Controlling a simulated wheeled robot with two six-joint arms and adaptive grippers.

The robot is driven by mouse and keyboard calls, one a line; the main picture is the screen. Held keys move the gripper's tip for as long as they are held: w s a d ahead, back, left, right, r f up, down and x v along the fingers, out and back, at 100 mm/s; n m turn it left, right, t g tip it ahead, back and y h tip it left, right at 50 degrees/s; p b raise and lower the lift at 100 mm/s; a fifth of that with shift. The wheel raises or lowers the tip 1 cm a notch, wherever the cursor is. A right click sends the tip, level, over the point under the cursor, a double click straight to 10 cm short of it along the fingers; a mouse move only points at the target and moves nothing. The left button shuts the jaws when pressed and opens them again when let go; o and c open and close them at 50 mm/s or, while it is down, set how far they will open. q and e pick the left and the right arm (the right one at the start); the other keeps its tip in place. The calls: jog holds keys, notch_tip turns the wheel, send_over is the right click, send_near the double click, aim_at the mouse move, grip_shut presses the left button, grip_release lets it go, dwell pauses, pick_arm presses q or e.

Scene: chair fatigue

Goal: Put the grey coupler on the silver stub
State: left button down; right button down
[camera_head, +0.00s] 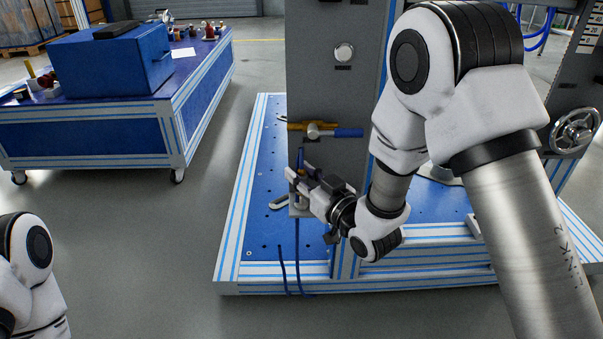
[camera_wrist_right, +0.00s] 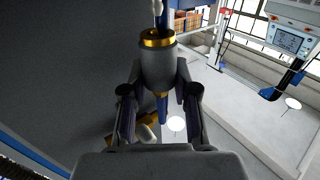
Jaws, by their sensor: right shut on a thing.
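The grey coupler (camera_wrist_right: 158,68) is a cylinder with a gold ring at its upper end, between the two fingers of my right gripper (camera_wrist_right: 158,98). The gripper is shut on it. In the head view, my right gripper (camera_head: 300,183) is over the near left part of the blue bench, in front of the grey panel. My left gripper is out of view; only a piece of my left arm shows.
A grey panel (camera_head: 325,90) stands on the blue bench (camera_head: 262,190), bearing a yellow pipe and a blue-handled valve (camera_head: 348,132). Blue hoses (camera_head: 297,260) hang over the front edge. A handwheel (camera_head: 575,130) is at right. A blue box (camera_head: 110,62) stands on another table.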

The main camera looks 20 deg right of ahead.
jog(key=shift+p, duration=0.35)
dwell(1.1)
jog(key=shift+f+b, duration=1.05)
jog(key=shift+f, duration=0.5)
jog(key=c, duration=0.8)
grip_release()
jog(key=v, duration=0.7)
jog(key=shift+s, duration=0.25)
